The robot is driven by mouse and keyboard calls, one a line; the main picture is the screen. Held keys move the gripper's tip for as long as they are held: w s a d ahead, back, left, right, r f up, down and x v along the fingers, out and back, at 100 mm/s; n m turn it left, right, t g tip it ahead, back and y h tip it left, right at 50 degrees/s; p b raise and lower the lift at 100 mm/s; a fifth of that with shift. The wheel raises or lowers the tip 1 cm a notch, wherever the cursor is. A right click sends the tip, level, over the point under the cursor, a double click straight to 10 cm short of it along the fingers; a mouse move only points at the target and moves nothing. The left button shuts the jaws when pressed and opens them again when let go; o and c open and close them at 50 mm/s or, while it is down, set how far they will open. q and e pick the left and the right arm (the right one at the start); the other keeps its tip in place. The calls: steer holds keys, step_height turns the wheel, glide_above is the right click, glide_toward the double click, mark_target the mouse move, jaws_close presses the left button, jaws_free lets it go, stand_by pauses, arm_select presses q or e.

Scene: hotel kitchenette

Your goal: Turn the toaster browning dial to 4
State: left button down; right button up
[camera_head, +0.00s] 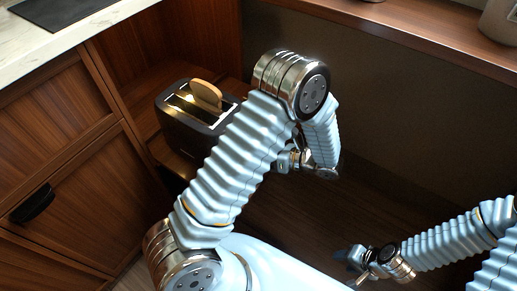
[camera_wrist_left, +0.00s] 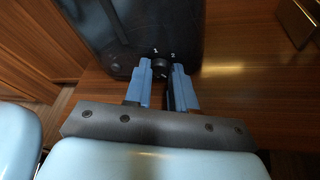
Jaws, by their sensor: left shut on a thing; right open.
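The black toaster (camera_head: 178,128) stands in the wooden nook, with a bread slice (camera_head: 206,93) sticking up from one slot. Its dial face is hidden in the head view. In the left wrist view the toaster's dark face (camera_wrist_left: 117,25) shows a small round browning dial (camera_wrist_left: 160,63) with the numbers 1 and 2 printed just above it. The dial's setting is not clear. My left gripper (camera_wrist_left: 160,74) has its blue fingers on either side of the dial and is shut on it. In the head view my left arm hides most of that gripper. My right gripper (camera_head: 353,262) is open and empty, away from the toaster.
A wooden cabinet door (camera_head: 85,215) with a dark handle is at the left, below a pale marble counter (camera_head: 30,45). A wooden ledge (camera_head: 420,30) runs along the upper right. The dark surface right of the toaster looks clear.

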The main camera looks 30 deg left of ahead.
stand_by(0.5)
arm_select(q)
steer(key=c, duration=0.9)
jaws_free()
steer(key=shift+c, duration=0.2)
steer(key=shift+d, duration=0.1)
steer(key=v, duration=1.3)
steer(key=shift+w+d, duration=0.2)
steer(key=shift+d, duration=0.1)
